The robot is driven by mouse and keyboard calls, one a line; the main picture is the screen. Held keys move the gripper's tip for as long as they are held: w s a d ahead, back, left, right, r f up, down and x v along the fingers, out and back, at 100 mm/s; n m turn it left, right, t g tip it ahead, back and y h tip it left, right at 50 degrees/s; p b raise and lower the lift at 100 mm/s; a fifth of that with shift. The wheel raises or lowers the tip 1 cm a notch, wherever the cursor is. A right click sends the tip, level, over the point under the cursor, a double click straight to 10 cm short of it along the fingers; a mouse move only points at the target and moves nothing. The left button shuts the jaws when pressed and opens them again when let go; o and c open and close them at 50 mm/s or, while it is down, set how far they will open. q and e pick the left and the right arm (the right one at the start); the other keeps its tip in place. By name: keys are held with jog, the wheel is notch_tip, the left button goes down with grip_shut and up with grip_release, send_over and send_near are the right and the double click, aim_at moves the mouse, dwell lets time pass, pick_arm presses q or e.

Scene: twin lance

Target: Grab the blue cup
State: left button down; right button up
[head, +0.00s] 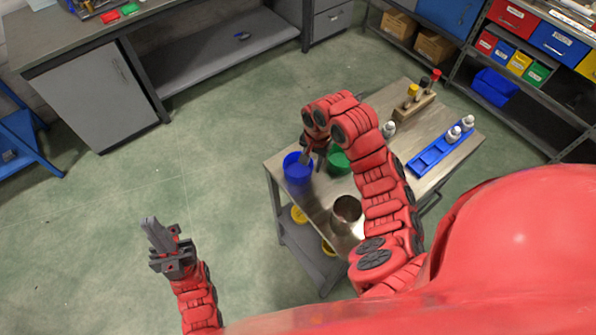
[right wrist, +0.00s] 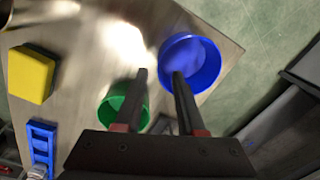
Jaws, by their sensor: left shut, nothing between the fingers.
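The blue cup (head: 298,168) stands upright at the left corner of the work table in the head view. It shows at upper right in the right wrist view (right wrist: 205,62). My right gripper (head: 314,160) is above and beside it. In the right wrist view its fingers (right wrist: 159,75) are apart. The right finger overlaps the cup's opening and the left finger lies outside the rim; I cannot tell whether either touches the cup. My left gripper (head: 160,238) is shut and empty, away from the table over the floor.
A green cup (head: 339,162) stands close beside the blue one, under my right gripper. A metal pot (head: 347,209), a blue tray (head: 432,157) with white bottles and a wooden rack (head: 413,107) are on the table. A yellow block (right wrist: 31,74) shows in the wrist view.

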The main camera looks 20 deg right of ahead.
aim_at(310, 175)
jog(key=shift+f, duration=0.9)
jog(key=f, duration=0.2)
jog(key=f+p, duration=0.1)
jog(key=shift+w+a+f, duration=0.1)
jog(key=shift+w+f, duration=0.15)
jog(key=shift+f, duration=0.6)
grip_shut()
